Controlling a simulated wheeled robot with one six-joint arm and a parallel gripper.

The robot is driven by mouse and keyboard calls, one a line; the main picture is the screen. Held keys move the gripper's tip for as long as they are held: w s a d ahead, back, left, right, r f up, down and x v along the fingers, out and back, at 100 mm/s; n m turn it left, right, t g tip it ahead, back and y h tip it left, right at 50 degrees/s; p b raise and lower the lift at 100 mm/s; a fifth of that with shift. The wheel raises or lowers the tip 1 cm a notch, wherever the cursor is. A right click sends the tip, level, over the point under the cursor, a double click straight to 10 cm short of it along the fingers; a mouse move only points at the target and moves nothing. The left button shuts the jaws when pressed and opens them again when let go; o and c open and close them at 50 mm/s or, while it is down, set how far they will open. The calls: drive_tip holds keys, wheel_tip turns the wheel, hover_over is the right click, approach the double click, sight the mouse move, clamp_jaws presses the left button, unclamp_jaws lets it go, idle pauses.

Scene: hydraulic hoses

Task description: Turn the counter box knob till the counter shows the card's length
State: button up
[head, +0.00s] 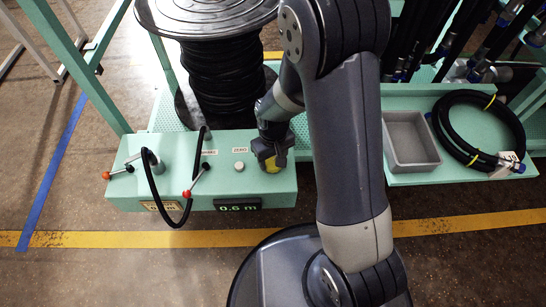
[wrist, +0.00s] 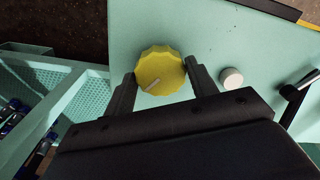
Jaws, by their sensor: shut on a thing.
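The yellow scalloped knob (wrist: 160,72) with a pale pointer mark sits on the green counter box (head: 225,172). My gripper (wrist: 162,70) is around the knob, one finger on each side, and is shut on it. In the head view the knob (head: 272,164) shows only in part under my gripper. The counter display (head: 238,204) on the box front reads 0.6 m in green. An amber card (head: 152,206) is on the front to its left, partly covered by a black hose, and its figure is not clearly readable.
A white round button (head: 239,166) is left of the knob. Red-tipped levers (head: 187,194) and the black hose loop (head: 153,185) stand farther left. A hose reel (head: 222,75) is behind. A grey bin (head: 411,140) and a coiled hose (head: 478,128) are at right.

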sight(273, 161)
drive_tip(key=shift+n, duration=0.3)
idle(0.9)
drive_tip(key=o, duration=1)
drive_tip(key=shift+c, duration=0.2)
wheel_tip(273, 161, up, 11)
drive_tip(key=p, duration=0.4)
drive_tip(key=shift+f, duration=0.1)
